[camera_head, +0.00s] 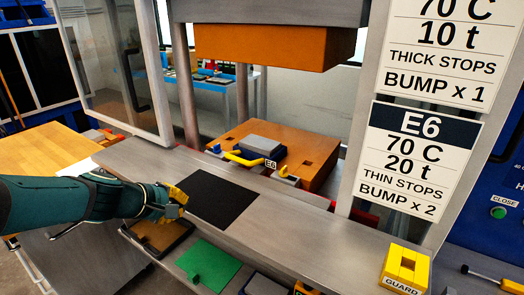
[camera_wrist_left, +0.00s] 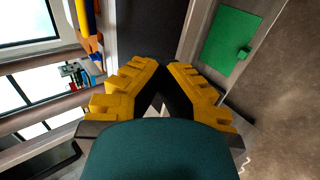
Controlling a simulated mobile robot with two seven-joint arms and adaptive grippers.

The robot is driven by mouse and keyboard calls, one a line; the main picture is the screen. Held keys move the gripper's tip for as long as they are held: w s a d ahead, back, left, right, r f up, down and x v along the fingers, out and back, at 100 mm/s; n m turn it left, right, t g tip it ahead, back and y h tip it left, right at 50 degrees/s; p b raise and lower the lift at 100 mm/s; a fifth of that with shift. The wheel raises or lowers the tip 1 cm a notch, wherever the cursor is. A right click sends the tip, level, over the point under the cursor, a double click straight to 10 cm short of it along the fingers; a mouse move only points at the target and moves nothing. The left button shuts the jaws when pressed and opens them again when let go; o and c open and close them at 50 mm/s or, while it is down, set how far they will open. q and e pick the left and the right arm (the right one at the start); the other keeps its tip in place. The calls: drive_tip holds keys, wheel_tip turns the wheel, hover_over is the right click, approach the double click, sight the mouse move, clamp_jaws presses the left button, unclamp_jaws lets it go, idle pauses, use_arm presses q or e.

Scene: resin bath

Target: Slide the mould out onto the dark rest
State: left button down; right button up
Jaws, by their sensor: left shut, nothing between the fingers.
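The mould (camera_head: 260,145) is a grey block on a dark base with a yellow handle (camera_head: 243,159) and an E6 tag. It sits on the orange lower platen (camera_head: 310,150) of the press. The dark rest (camera_head: 222,201) is a flat black pad on the grey bench in front of the platen, and it is bare. My left gripper (camera_head: 180,200) is at the left edge of the dark rest, apart from the mould. In the left wrist view its yellow fingers (camera_wrist_left: 162,72) meet at the tips with nothing between them. My right gripper is not in view.
The orange upper platen (camera_head: 270,46) hangs above the lower one with a clear gap. A green plate (camera_head: 208,264) lies below the bench's front edge. A yellow GUARD block (camera_head: 404,268) stands at right. An open clear guard door (camera_head: 115,65) is at left. Upright posts flank the press.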

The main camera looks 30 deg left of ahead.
use_arm(q)
drive_tip(key=s+a, duration=0.1)
drive_tip(key=s, duration=1.5)
drive_tip(key=shift+s+a+p, duration=0.2)
drive_tip(key=shift+p, duration=0.2)
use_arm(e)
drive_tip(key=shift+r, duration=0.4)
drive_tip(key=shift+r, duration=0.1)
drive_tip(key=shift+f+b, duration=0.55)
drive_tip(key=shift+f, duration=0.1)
use_arm(q)
drive_tip(key=s+a, duration=0.2)
drive_tip(key=s, duration=2)
idle(0.7)
drive_tip(key=shift+s, duration=0.1)
drive_tip(key=c, duration=0.9)
unclamp_jaws()
drive_tip(key=shift+o, duration=0.2)
drive_tip(key=shift+r, duration=0.1)
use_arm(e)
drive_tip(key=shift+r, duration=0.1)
